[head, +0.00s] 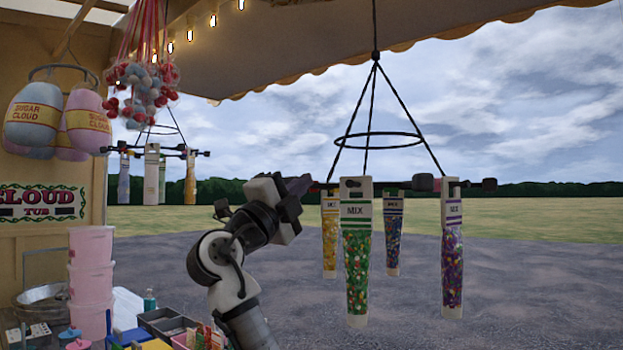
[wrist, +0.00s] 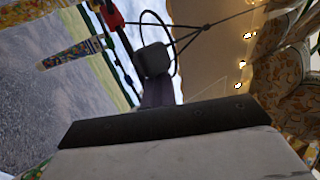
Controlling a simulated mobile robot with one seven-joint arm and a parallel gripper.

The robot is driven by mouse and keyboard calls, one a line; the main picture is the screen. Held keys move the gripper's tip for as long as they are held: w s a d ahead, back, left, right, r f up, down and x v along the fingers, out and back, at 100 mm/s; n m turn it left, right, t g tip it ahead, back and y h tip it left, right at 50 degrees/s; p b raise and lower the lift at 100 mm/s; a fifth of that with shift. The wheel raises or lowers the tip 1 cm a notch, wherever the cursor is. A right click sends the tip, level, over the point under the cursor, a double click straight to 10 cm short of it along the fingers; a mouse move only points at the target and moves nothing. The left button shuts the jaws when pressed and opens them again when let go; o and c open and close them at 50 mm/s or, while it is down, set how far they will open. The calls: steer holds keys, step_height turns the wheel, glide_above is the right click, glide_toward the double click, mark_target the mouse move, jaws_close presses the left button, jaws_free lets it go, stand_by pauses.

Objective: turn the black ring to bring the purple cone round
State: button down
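The black ring (head: 378,134) hangs level on three lines below the awning, and its curve also shows in the wrist view (wrist: 143,14). Below it a dark rack carries the purple cone (head: 452,250) at the right, the green cone (head: 356,260) in front, a yellow cone (head: 329,235) at left and a blue mixed cone (head: 393,235) behind. My gripper (head: 300,185) is at the rack's left end. In the wrist view its purplish fingers (wrist: 158,93) meet or overlap a black knob (wrist: 152,60). I cannot tell whether they grip it.
A second hanging rack (head: 152,148) with cones is at the left. Pink tubs (head: 90,255) and trays (head: 165,325) stand on the counter at lower left. Open air lies right of the cones.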

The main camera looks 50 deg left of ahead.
steer(key=shift+s+a+p, duration=0.1)
steer(key=shift+a+p, duration=0.2)
steer(key=shift+a, duration=0.7)
steer(key=shift+w+a, duration=0.25)
steer(key=shift+a, duration=1.2)
steer(key=shift+w+a, duration=0.2)
steer(key=shift+a, duration=1.25)
steer(key=c, duration=1)
jaws_free()
steer(key=shift+c, duration=0.2)
steer(key=b+v, duration=0.6)
steer(key=v, duration=0.4)
steer(key=shift+f, duration=0.1)
